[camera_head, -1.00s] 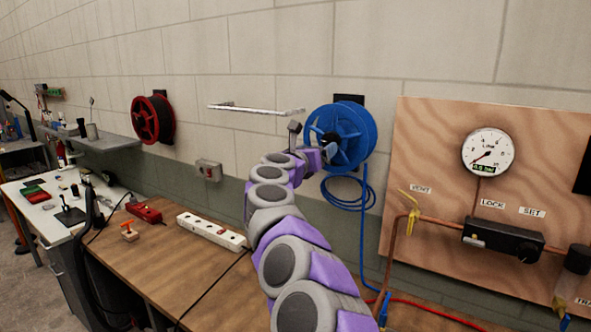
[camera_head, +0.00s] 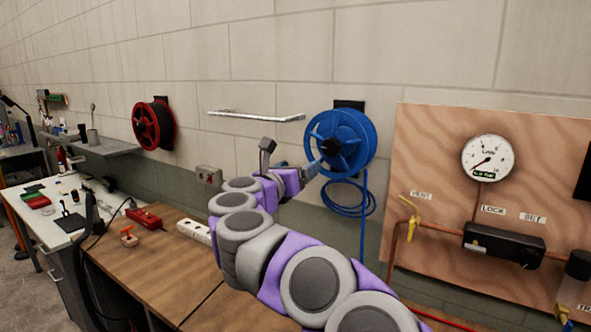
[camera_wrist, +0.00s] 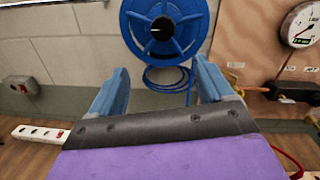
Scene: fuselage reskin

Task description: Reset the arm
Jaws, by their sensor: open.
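My arm, purple and grey, rises from the bottom right of the head view and bends left, then back toward the blue hose reel (camera_head: 341,140). My gripper (camera_wrist: 160,78) shows in the wrist view with two blue fingers apart and nothing between them. In the head view the gripper (camera_head: 318,162) is small and overlaps the reel's lower left edge, so its fingers are hard to make out. The blue reel (camera_wrist: 162,28) is ahead, past the fingertips; I cannot tell the gap.
A wooden bench (camera_head: 165,262) runs below the arm, with a white power strip (camera_head: 192,231) partly hidden by it. A wooden panel (camera_head: 440,160) with a gauge (camera_head: 488,160) and pipes stands at right. A red reel (camera_head: 153,126) and a metal bar (camera_head: 255,116) are on the wall.

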